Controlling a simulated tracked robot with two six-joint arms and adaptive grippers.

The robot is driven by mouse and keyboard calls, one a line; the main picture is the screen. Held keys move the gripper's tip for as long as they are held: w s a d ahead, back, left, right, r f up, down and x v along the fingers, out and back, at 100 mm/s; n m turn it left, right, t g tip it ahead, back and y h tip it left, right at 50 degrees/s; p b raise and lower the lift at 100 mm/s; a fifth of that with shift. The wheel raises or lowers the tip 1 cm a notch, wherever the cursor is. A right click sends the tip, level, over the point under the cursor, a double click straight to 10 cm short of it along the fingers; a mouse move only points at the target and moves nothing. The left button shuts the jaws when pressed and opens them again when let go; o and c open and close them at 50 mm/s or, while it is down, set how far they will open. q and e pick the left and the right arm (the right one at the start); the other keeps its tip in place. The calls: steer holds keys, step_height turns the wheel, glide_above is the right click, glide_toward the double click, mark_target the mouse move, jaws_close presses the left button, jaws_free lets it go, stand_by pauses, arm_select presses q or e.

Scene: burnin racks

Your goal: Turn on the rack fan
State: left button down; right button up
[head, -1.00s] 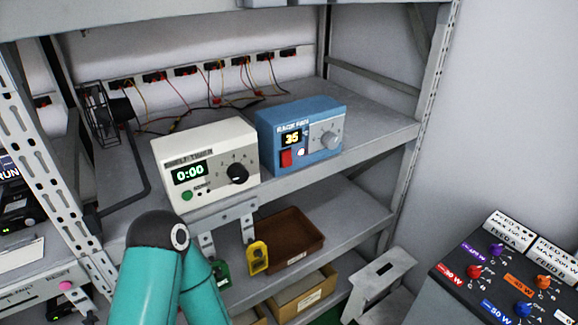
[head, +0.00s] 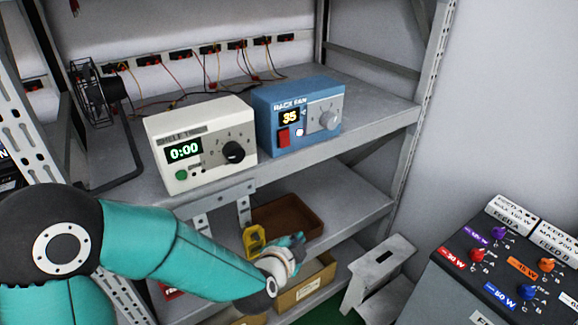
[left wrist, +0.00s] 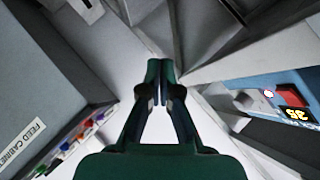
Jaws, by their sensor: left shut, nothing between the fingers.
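The rack fan box (head: 300,118) is blue and stands on the upper shelf. Its display (head: 290,117) reads 35. It has a red switch (head: 283,137), a small white round spot (head: 299,132) and a grey knob (head: 329,119). In the left wrist view the box (left wrist: 265,92) shows at the right edge, turned over, with its red switch (left wrist: 291,95). My left gripper (left wrist: 159,68) is shut and empty, and apart from the box. In the head view its wrist is below and in front of the shelf; the fingers are hard to make out. My right gripper is out of view.
A white shelf timer (head: 203,145) reading 0:00 stands left of the fan box. A wire-caged fan (head: 92,92) is at the back left. Below are a brown tray (head: 290,215) and a yellow item (head: 252,240). A dark feed cabinet (head: 470,275) stands at the right.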

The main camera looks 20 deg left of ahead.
arm_select(q)
step_height(320, 180, up, 17)
steer(key=a+m+t+y+b, duration=0.1)
steer(key=a+m+t+y, duration=0.1)
steer(key=m+t, duration=0.2)
steer(key=shift+s+m+y, duration=0.3)
steer(key=shift+s, duration=0.1)
steer(key=p, duration=0.1)
glide_toward(290, 144)
steer(key=w+d, duration=0.2)
steer(key=w, duration=0.2)
steer(key=shift+w+a+f, duration=0.2)
steer(key=shift+w+a, duration=0.35)
steer(key=shift+a, duration=0.15)
steer(key=shift+w+a+f, duration=0.25)
steer(key=shift+w+a, duration=0.25)
steer(key=shift+a, duration=0.15)
